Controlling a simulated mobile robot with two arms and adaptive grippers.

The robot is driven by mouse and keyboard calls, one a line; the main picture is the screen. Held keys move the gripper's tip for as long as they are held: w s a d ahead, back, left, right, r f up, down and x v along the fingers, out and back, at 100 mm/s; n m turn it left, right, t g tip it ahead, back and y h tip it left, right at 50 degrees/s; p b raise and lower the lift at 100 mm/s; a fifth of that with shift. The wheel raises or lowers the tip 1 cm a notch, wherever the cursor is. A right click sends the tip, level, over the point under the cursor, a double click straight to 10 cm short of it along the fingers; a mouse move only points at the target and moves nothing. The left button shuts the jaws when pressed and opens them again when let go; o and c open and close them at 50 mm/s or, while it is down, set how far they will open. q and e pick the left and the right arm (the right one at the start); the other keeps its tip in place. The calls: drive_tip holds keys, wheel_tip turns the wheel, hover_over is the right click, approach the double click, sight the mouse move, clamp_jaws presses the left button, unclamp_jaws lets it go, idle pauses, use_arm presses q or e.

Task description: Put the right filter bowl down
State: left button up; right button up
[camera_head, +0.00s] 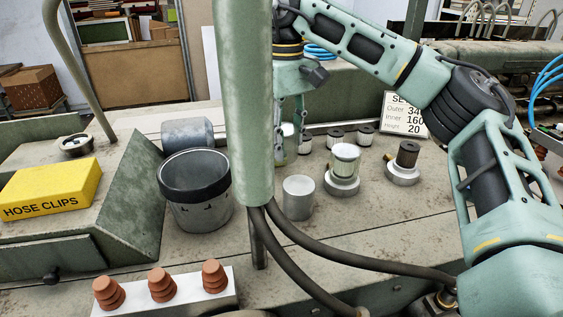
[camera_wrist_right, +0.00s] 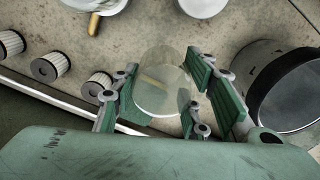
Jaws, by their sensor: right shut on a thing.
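My right gripper (camera_wrist_right: 167,86) is shut on a clear, round filter bowl (camera_wrist_right: 160,88), one green pad on each side of it. In the head view the gripper (camera_head: 290,115) points down behind the thick green column, which partly hides it and the bowl. Whether the bowl touches the bench cannot be told. A pale cup-like bowl (camera_head: 298,198) stands on the bench in front. A filter unit with a pale cartridge (camera_head: 345,160) on a round metal base and another with a dark top (camera_head: 407,155) stand to the right. My left gripper is not in view.
A black-rimmed bucket (camera_head: 195,208) stands left of the gripper, also close by in the wrist view (camera_wrist_right: 255,72). A grey cylinder (camera_head: 187,132) lies behind it. Several small cartridges (camera_head: 335,137) line the back right, near a size sign (camera_head: 405,115). The front bench right of centre is largely clear.

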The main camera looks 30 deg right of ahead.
drive_tip(key=shift+f, duration=0.65)
drive_tip(key=shift+w+d+f, duration=0.1)
drive_tip(key=shift+f, duration=0.25)
wheel_tip(320, 180, down, 3)
drive_tip(key=shift+f+p, duration=0.1)
drive_tip(key=shift+p, duration=0.55)
drive_tip(key=shift+f, duration=0.5)
drive_tip(key=o, duration=1.2)
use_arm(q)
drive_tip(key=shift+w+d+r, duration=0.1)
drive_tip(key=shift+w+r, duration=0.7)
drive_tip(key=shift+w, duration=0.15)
use_arm(e)
drive_tip(key=shift+o, duration=0.2)
